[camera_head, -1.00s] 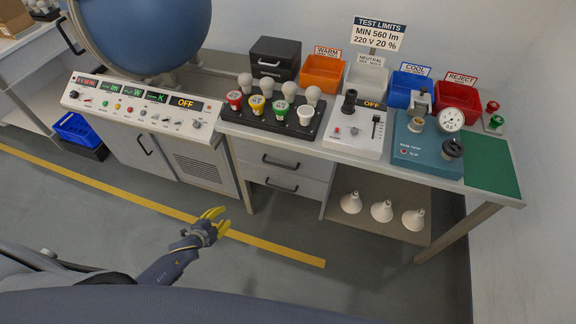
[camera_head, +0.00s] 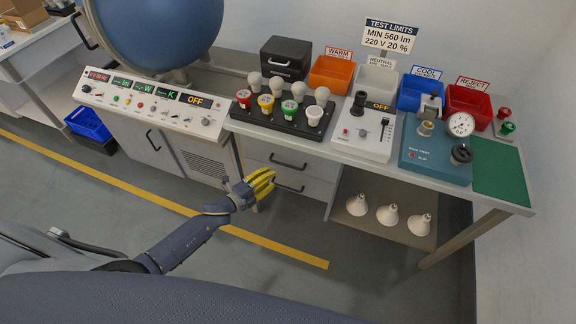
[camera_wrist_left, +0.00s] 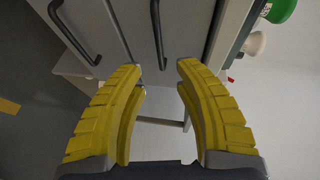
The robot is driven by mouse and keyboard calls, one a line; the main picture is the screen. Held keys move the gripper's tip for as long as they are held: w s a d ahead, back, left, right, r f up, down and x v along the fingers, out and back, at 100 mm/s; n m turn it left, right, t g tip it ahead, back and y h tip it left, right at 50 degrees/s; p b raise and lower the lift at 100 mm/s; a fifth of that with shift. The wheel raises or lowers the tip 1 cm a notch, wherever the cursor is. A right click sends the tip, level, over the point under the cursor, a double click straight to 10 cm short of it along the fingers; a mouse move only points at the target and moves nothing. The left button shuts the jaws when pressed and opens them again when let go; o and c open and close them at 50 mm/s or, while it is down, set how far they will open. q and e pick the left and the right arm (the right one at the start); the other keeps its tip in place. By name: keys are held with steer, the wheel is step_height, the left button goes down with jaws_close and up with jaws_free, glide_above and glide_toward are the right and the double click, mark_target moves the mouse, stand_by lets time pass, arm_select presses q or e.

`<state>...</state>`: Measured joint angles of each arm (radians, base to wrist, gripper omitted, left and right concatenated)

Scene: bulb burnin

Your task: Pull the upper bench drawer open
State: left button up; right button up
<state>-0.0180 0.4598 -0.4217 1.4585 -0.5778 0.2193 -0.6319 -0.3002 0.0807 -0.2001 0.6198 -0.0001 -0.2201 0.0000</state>
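The upper bench drawer (camera_head: 317,167) is a shut grey-white front under the bench top, with a dark bar handle (camera_head: 288,163). In the left wrist view that handle (camera_wrist_left: 158,35) stands ahead, between the lines of the two fingers and beyond their tips. The lower drawer has a similar handle (camera_head: 290,188), seen at the left of the wrist view (camera_wrist_left: 72,36). My left gripper (camera_head: 270,180) has yellow fingers, open and empty. In the head view it overlaps the left part of the lower drawer. My right gripper is not in view.
The bench top carries a bulb rack (camera_head: 282,122), a lamp tester (camera_head: 362,140) and a teal gauge unit (camera_head: 436,160). An open shelf (camera_head: 370,223) with white reflector bulbs is right of the drawers. A vented cabinet (camera_head: 205,165) stands left. The floor in front is clear.

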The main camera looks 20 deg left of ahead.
mark_target(288, 165)
arm_select(q)
steer(key=x, duration=1)
steer(key=shift+w+d+f, duration=0.1)
steer(key=shift+w+d, duration=0.05)
steer(key=shift+w, duration=0.05)
jaws_close()
stand_by(0.3)
